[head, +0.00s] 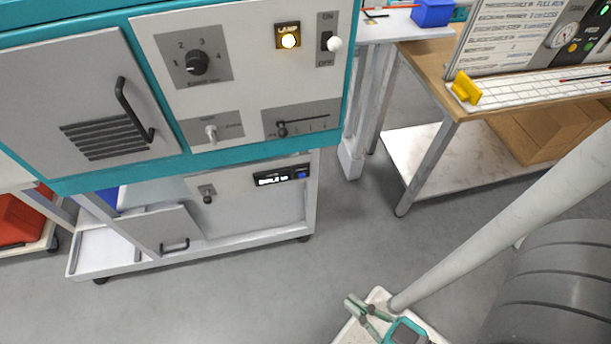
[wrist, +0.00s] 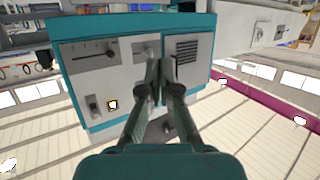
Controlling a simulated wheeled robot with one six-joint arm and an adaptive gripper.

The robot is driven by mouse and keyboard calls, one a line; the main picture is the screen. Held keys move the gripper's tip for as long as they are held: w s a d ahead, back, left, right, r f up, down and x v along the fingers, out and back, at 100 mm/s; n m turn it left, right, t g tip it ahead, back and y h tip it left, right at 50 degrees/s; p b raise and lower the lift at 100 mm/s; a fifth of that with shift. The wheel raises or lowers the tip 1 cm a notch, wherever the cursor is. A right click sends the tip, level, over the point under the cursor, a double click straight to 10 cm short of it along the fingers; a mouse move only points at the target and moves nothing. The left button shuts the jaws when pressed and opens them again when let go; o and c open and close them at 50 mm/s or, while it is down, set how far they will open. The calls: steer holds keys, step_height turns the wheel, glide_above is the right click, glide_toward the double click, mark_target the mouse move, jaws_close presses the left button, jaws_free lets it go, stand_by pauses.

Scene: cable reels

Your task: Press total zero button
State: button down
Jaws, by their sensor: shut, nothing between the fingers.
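A small black counter (head: 278,177) with a lit white readout is on the light front of the lower cabinet in the head view. A small blue button (head: 302,174) is at its right end; its label is too small to read. My gripper (head: 357,306) is low in the head view, below and to the right of the counter and well apart from it. In the wrist view my gripper (wrist: 162,68) is shut and empty, its fingers in front of the teal-framed panel. I cannot make out the counter in the wrist view.
Above the counter is the panel (head: 245,75) with a rotary knob (head: 197,63), a lit lamp (head: 289,40), a switch (head: 329,42) and a slider (head: 300,126). An open flap with a handle (head: 174,245) is lower left. A wooden bench (head: 430,62) stands right. Grey floor (head: 250,290) is clear.

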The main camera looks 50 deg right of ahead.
mark_target(302, 175)
steer(key=w+d+f+n+t, duration=0.25)
steer(key=w+f, duration=0.25)
steer(key=w, duration=0.4)
steer(key=w+d+f+n+t, duration=0.25)
steer(key=w+f+n, duration=0.2)
steer(key=w, duration=0.45)
steer(key=w+d+f+n+g+y, duration=0.1)
steer(key=w+d+f+n, duration=0.1)
steer(key=w+d+f, duration=0.2)
steer(key=w+d+f+n+g+y, duration=0.2)
steer(key=w+d+f+n, duration=0.1)
steer(key=w+d+f, duration=0.2)
steer(key=d+f, duration=0.2)
steer(key=d, duration=0.2)
steer(key=shift+d+y, duration=0.3)
steer(key=w+d, duration=0.4)
steer(key=w, duration=0.3)
steer(key=shift+w+d, duration=0.15)
steer(key=shift+d, duration=0.25)
steer(key=shift+w+d, duration=0.1)
steer(key=shift+w+d, duration=0.15)
steer(key=shift+w, duration=0.05)
